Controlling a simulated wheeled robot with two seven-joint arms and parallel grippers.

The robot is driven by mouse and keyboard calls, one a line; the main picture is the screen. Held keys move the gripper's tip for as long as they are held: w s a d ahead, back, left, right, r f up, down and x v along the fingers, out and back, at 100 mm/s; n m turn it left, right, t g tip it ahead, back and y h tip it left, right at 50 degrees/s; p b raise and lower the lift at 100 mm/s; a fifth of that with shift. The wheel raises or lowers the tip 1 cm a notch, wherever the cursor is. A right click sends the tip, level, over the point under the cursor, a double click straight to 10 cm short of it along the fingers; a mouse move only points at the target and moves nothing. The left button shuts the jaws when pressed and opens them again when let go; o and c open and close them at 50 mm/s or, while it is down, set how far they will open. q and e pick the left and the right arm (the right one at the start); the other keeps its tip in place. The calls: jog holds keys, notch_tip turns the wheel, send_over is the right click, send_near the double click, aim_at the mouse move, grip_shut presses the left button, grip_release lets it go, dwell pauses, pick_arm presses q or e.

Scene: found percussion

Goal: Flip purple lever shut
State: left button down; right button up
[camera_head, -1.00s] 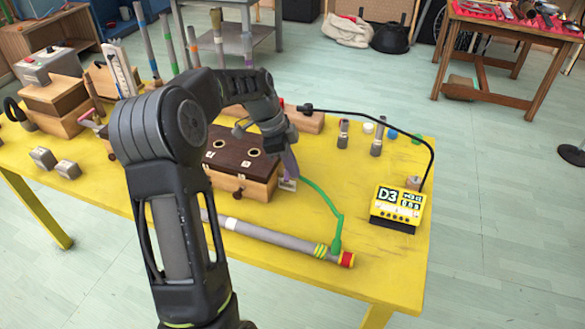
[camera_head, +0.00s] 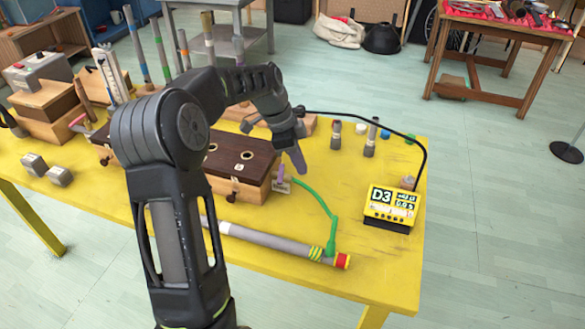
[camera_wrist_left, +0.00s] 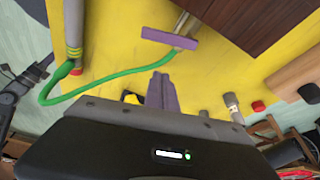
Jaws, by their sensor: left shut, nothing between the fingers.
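The purple lever (camera_wrist_left: 170,38) shows in the left wrist view as a short bar on a metal stem, at the edge of the dark brown box lid (camera_wrist_left: 240,15). In the head view the lever (camera_head: 281,173) is small and stands at the right end of the wooden box (camera_head: 252,190); its exact angle is hard to tell. My left gripper (camera_head: 299,165) is just right of the lever, shut and empty, its purple-grey fingers pointing down. In the left wrist view the closed fingers (camera_wrist_left: 161,92) are apart from the lever. My right gripper is out of view.
A green cable (camera_head: 318,201) curves beside the box to a grey tube (camera_head: 270,239) with a red end. A yellow D3 display (camera_head: 391,206) stands at the right. Small cylinders (camera_head: 371,140) stand behind. Yellow table (camera_head: 340,175) is bare between them.

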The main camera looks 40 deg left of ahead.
pick_arm(q)
jog(key=v, duration=0.8)
jog(key=shift+r, duration=0.2)
jog(key=shift+s, duration=0.15)
